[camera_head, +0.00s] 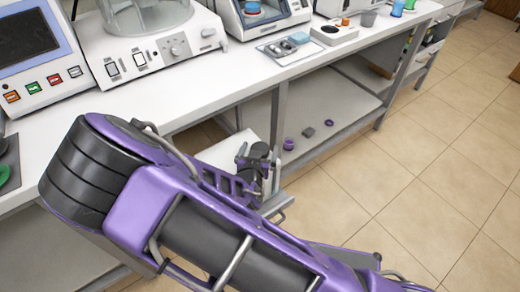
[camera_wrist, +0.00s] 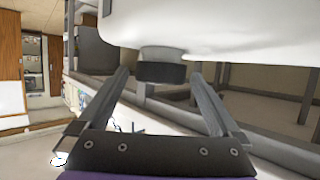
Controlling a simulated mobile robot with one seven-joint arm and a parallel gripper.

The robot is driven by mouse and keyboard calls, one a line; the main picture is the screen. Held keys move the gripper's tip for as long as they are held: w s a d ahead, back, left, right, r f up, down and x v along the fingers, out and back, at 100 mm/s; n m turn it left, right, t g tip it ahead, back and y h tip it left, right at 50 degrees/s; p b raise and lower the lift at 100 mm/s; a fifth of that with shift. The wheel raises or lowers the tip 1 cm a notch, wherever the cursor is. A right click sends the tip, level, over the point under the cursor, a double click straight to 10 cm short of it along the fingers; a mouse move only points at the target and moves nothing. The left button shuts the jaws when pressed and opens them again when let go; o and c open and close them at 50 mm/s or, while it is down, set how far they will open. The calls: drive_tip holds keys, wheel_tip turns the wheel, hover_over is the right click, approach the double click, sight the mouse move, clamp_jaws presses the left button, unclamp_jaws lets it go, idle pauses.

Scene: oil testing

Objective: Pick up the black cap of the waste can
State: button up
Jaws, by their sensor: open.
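The black cap (camera_wrist: 162,72) sits on the short neck of a large white body, which looks like the waste can (camera_wrist: 230,30), at the top of the wrist view. My gripper (camera_wrist: 160,80) is open, with one finger on each side of the cap in the picture. No contact shows, and I cannot tell how much depth lies between fingertips and cap. In the head view, a white surface, likely the can (camera_head: 228,150), shows below the bench edge, partly hidden by my purple arm. Dark round parts beside it are too small to tell apart.
The white bench (camera_head: 215,85) carries several instruments and runs close above my arm. A lower shelf (camera_head: 325,105) holds small purple and grey pieces. Grey bench legs stand close by. The tiled floor (camera_head: 400,165) on the right is clear.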

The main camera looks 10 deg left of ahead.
drive_tip(key=c, duration=1.2)
